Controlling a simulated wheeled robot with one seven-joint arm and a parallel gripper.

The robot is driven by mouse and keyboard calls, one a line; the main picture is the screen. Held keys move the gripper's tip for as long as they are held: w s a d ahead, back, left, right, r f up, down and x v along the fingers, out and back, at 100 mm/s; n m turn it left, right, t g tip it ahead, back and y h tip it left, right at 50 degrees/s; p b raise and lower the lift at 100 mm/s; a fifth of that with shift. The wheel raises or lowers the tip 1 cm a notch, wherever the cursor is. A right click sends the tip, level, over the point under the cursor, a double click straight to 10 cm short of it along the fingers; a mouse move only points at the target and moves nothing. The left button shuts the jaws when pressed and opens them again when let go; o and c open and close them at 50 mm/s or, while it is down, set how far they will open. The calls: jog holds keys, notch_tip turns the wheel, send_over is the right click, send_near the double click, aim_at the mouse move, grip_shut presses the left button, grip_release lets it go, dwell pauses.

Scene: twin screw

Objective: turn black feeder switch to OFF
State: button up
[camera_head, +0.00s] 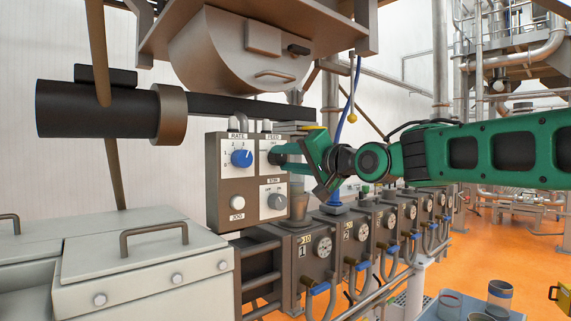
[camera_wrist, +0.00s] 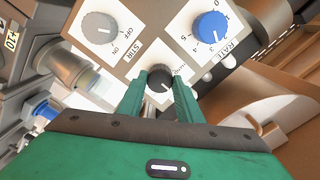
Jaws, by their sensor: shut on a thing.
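The black feeder switch (camera_wrist: 160,77) is a round knob with a white pointer line, on a white plate of the control panel. My gripper (camera_wrist: 160,92) is shut on it, with one green finger on each side of the knob. In the head view my green gripper (camera_head: 290,158) reaches the panel from the right and covers most of the switch and its label. The pointer's exact setting is hard to read, as the fingers hide part of the scale.
The blue RATE knob (camera_head: 241,158) sits beside the black switch, and the grey STIR knob (camera_head: 277,201) is below it. A white JOG button (camera_head: 237,202) is at lower left. Gauge-fronted barrel units (camera_head: 323,247) stand below the panel. A black motor (camera_head: 95,108) is at upper left.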

jog(key=shift+w+d, duration=0.15)
jog(key=shift+d, duration=0.1)
jog(key=o, duration=1)
jog(key=shift+d, duration=0.1)
jog(key=shift+o, duration=0.2)
jog(key=v, duration=1)
jog(key=shift+s, duration=0.3)
jog(key=shift+d+f, duration=0.1)
